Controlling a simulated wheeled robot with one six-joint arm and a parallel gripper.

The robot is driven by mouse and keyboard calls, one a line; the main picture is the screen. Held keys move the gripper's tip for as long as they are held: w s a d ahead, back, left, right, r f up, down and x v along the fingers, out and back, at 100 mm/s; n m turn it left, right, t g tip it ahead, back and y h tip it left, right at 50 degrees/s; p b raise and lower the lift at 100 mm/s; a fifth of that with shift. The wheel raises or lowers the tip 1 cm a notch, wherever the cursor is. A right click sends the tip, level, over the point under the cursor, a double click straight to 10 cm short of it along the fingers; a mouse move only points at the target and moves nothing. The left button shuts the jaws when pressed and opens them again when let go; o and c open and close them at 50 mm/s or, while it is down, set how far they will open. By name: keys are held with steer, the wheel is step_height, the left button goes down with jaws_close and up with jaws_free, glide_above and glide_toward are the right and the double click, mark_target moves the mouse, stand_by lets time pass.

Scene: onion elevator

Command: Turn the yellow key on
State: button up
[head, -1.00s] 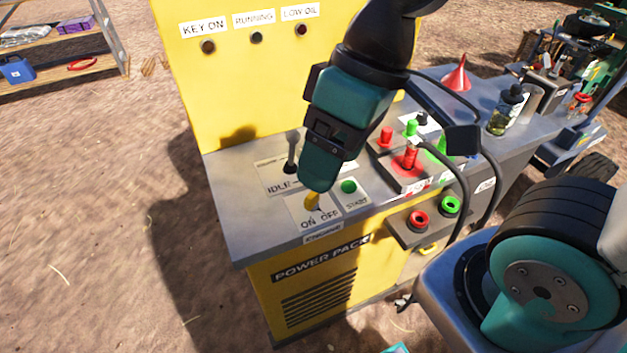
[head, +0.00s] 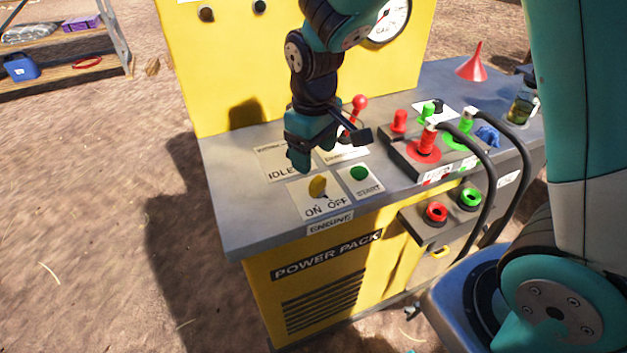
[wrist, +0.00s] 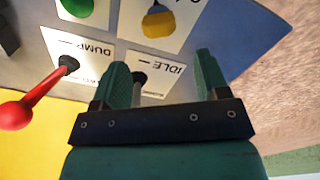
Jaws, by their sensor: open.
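The yellow key (head: 317,186) stands on the ON/OFF plate at the front left of the grey panel top, in plain view. It also shows at the top of the wrist view (wrist: 158,22). I cannot tell whether it points to ON or OFF. My gripper (head: 299,163) is open, behind the key over the IDLE plate, apart from the key. In the wrist view the open fingers (wrist: 163,76) point toward the panel. The black idle lever (wrist: 139,78) shows between them, near the left finger; I cannot tell whether they touch.
The green START button (head: 359,173) is right of the key. A red-knobbed lever (head: 359,102) stands right of my gripper, marked DUMP in the wrist view. Hoses and red and green couplings (head: 424,145) stand farther right. A yellow upright panel (head: 220,70) rises behind.

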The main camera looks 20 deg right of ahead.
mark_target(314, 180)
step_height(314, 180, down, 8)
steer(key=shift+r, duration=0.15)
steer(key=c, duration=0.9)
